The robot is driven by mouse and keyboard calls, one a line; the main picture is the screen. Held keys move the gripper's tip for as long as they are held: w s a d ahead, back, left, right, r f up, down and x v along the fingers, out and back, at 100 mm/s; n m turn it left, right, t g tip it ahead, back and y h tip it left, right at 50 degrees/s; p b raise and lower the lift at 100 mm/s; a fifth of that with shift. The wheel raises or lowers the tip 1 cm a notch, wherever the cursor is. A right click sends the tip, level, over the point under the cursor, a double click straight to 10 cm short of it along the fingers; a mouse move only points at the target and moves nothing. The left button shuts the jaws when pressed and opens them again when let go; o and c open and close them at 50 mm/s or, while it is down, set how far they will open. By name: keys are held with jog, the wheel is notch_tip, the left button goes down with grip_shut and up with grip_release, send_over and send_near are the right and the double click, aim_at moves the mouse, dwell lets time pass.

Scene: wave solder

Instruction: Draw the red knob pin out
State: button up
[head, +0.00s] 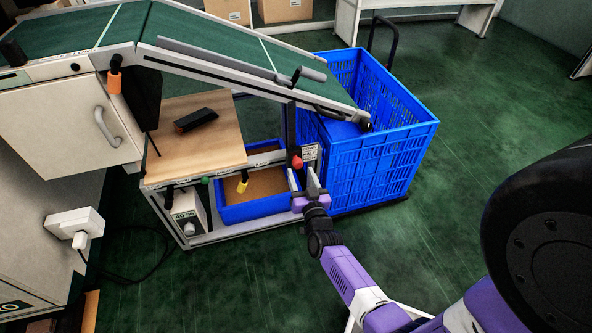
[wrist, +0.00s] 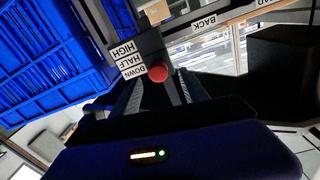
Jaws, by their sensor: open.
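The red knob pin (head: 297,162) sits on the upright post at the right end of the bench frame, beside a white label plate. In the wrist view the red knob (wrist: 158,73) is round and stands out from a dark bracket, with the labels HIGH, HALF and DOWN (wrist: 132,65) beside it. My gripper (head: 312,178) is just in front of and below the knob in the head view. In the wrist view my gripper (wrist: 158,95) is open, its fingers pointing towards the knob. Whether a finger touches the knob cannot be told.
A blue crate (head: 410,150) stands right of the post. The sloping green conveyor (head: 215,40) ends above it. A blue bin (head: 232,213) sits under the wooden bench top (head: 195,155). Green floor is free in front.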

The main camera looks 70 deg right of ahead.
aim_at(299, 166)
jog(key=shift+b+x, duration=0.3)
jog(key=shift+x, duration=1.6)
grip_shut()
jog(key=shift+s, duration=0.1)
